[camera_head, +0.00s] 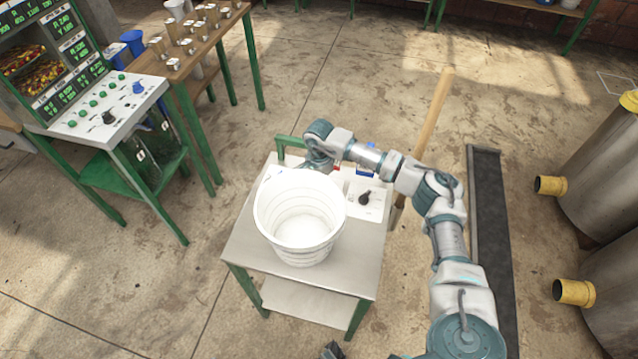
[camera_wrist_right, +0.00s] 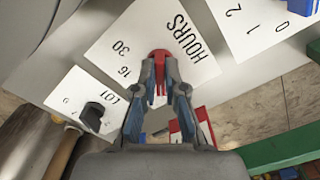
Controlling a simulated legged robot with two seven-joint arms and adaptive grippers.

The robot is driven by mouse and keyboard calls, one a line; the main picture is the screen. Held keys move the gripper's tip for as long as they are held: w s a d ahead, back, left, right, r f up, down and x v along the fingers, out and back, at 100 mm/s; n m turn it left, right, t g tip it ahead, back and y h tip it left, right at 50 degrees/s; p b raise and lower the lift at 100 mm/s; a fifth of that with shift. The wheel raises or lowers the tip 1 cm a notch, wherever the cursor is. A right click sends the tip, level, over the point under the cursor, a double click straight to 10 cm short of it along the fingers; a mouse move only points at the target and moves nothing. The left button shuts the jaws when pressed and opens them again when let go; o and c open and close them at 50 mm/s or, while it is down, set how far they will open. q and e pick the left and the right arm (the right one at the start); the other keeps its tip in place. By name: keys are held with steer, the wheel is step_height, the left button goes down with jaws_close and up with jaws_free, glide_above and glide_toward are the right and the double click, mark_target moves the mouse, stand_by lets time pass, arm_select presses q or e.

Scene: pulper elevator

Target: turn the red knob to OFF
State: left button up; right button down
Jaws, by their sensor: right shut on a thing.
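The red knob (camera_wrist_right: 160,58) is on a white panel marked HOURS, 16 and 30 in the right wrist view. My right gripper (camera_wrist_right: 160,88) is shut on it. The fingers cover part of the knob, and I cannot read its pointer or an OFF mark. In the head view my right arm reaches in from the lower right, over the small metal table (camera_head: 244,243) behind the white bucket. The arm and the bucket hide the red knob there. A small dark part (camera_head: 332,350) at the bottom edge may be my left gripper; its jaws cannot be made out.
The white bucket (camera_head: 300,212) stands upright on the table. A black knob (camera_head: 366,198) sits on a panel beside my arm. A wooden pole (camera_head: 436,110) leans behind it. Metal tanks (camera_head: 600,160) with yellow pipe ends stand right. A control console (camera_head: 105,108) stands left.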

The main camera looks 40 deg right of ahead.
steer(key=shift+f, duration=0.25)
steer(key=c, duration=1.2)
jaws_free()
steer(key=shift+w, duration=0.1)
steer(key=shift+c, duration=0.2)
steer(key=shift+d, duration=0.1)
steer(key=shift+r, duration=0.1)
